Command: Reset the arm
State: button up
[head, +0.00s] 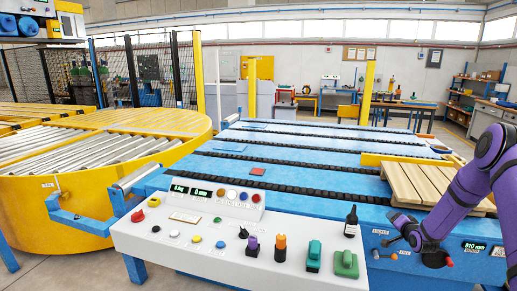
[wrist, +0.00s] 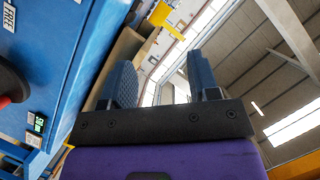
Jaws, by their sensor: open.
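My purple arm (head: 462,200) reaches in from the right edge of the head view and bends down at the front right of the blue conveyor (head: 330,150). My gripper (wrist: 162,75) shows in the wrist view with its two dark fingers apart and nothing between them. The fingers stand up toward the ceiling and windows in that view. In the head view the dark end of the arm is close to the blue conveyor frame, right of the control desk; whether it touches cannot be told.
The white control desk (head: 200,236) with buttons and coloured levers stands in front. A wooden pallet (head: 415,183) lies beside my arm. A yellow roller turntable (head: 60,215) is at left. A blue panel (wrist: 45,50) fills the wrist view's left.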

jog(key=s+a+r+n+g, duration=0.2)
jog(key=s+a+r, duration=0.2)
jog(key=r, duration=0.7)
jog(key=s+a+r+n+g+h, duration=0.1)
jog(key=s+a+r, duration=0.35)
jog(key=r, duration=0.65)
jog(key=s+a+r+n+g, duration=0.2)
jog(key=s+a+r, duration=0.25)
jog(key=r, duration=0.65)
jog(key=s+a+r+n+g, duration=0.1)
jog(key=s+a+r, duration=0.35)
jog(key=s, duration=0.45)
jog(key=s+a+r+n+g, duration=0.1)
jog(key=s+a+r+g, duration=0.3)
jog(key=s, duration=0.6)
jog(key=s+a+n+y, duration=0.1)
jog(key=s+a+n, duration=0.1)
jog(key=s, duration=1.7)
jog(key=shift+a+y, duration=0.3)
jog(key=shift+a, duration=0.25)
